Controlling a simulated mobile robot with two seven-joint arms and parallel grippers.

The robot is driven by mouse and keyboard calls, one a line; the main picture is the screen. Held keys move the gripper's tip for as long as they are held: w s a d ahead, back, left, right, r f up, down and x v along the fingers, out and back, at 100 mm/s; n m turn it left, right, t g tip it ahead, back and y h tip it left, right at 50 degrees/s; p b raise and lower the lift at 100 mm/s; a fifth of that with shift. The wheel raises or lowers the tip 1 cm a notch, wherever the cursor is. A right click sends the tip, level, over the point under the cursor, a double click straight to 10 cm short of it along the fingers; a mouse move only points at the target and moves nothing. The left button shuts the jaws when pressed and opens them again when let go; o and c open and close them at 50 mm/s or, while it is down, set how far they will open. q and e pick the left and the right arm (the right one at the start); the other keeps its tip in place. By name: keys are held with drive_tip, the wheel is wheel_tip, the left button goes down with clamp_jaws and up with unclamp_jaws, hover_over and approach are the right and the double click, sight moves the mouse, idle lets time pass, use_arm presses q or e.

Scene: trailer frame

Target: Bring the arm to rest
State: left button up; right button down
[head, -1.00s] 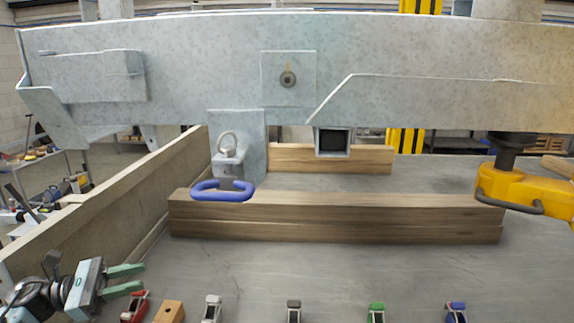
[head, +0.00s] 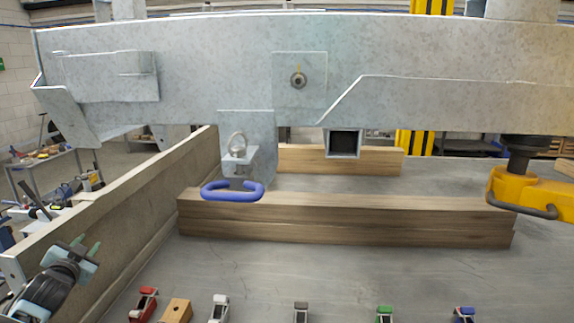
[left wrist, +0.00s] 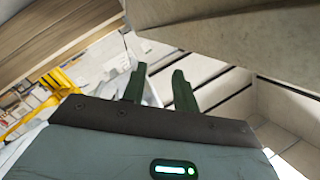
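My left gripper (head: 87,245) is at the lower left of the head view, beside the long side board. Its green fingers point up and away from me. In the left wrist view, the two fingers (left wrist: 158,80) stand apart with nothing between them, so it is open and empty. Part of my left arm is cut off by the frame's lower left edge. My right gripper is not in view.
A grey steel trailer frame (head: 215,70) spans the back. A blue link (head: 232,191) is by stacked wooden beams (head: 350,228). A yellow jack (head: 530,190) stands right. Several clamps, including a red one (head: 143,303), line the front. The grey tabletop (head: 330,268) between is clear.

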use_arm(q)
drive_tip(key=s+d+f+g+h, duration=0.2)
drive_tip(key=s+d+f, duration=0.6)
drive_tip(key=f, duration=0.4)
drive_tip(key=s+d+f+g+h, duration=0.1)
drive_tip(key=s+d+f+h, duration=0.1)
drive_tip(key=s+d+f, duration=0.65)
drive_tip(key=s+d+f+n+g+h, duration=0.1)
drive_tip(key=s+d+f+g, duration=0.1)
drive_tip(key=s+d+f, duration=0.3)
drive_tip(key=s+d+f+n+g+h, duration=0.1)
drive_tip(key=s+d+f, duration=0.5)
drive_tip(key=s+d, duration=0.7)
drive_tip(key=s+g, duration=0.1)
drive_tip(key=s, duration=0.5)
drive_tip(key=shift+s+d+f+n+h, duration=0.3)
drive_tip(key=shift+s, duration=0.1)
